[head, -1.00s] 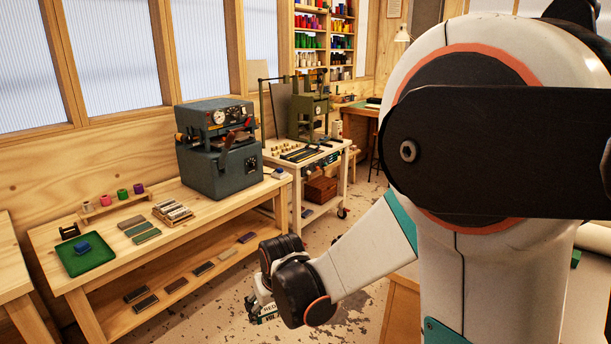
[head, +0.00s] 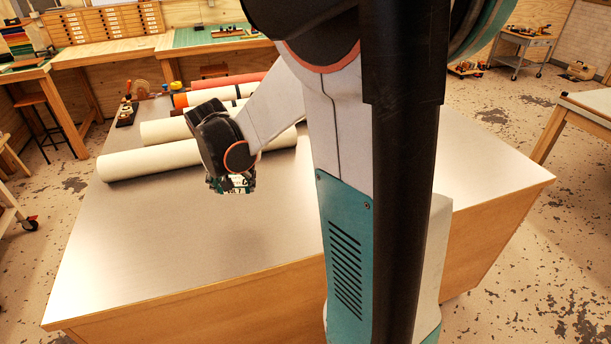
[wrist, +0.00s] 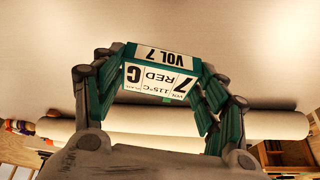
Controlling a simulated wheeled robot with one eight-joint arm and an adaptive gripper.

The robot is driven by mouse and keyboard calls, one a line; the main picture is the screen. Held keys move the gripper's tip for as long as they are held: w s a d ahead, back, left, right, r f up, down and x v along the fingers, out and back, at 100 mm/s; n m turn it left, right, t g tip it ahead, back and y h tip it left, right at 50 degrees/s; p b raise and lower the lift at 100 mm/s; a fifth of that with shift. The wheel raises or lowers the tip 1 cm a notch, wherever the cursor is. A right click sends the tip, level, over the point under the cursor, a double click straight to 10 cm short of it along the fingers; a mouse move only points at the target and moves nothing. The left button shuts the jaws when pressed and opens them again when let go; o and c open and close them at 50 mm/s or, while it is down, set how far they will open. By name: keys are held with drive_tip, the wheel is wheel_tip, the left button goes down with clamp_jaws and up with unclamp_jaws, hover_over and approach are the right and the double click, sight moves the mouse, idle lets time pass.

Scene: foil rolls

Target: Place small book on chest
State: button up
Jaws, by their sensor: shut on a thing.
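A small book (wrist: 158,82) shows in the wrist view, dark green with white labels reading "VOL 7" and "RED G". My gripper (wrist: 160,92) is shut on it, with a finger on each side. In the head view my gripper (head: 231,188) points down over a broad metal-topped wooden block, which looks like the chest (head: 170,250). The book (head: 238,184) is only a small green and white patch there, partly hidden by the gripper. It appears held above the bare top, in front of the rolls; the exact gap is unclear.
Pale rolls (head: 150,161) and a red roll (head: 235,80) lie across the far part of the top. The near and left parts of the top are clear. A stool (head: 38,110) stands at left, a table (head: 590,110) at right. My arm hides part of the top.

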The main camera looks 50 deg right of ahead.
drive_tip(key=s+d+r+m+g+h+p, duration=0.1)
drive_tip(key=s+d+r+m, duration=0.15)
drive_tip(key=d, duration=0.25)
drive_tip(key=s+d+r+m+g+p, duration=0.1)
drive_tip(key=s+d+r+m, duration=0.15)
drive_tip(key=d+r, duration=0.2)
drive_tip(key=b, duration=0.6)
approach(280, 207)
drive_tip(key=shift+m, duration=0.4)
drive_tip(key=x, duration=0.6)
drive_tip(key=shift+r, duration=0.1)
drive_tip(key=o, duration=1.1)
drive_tip(key=shift+c, duration=0.2)
drive_tip(key=p+v, duration=0.3)
drive_tip(key=v, duration=0.9)
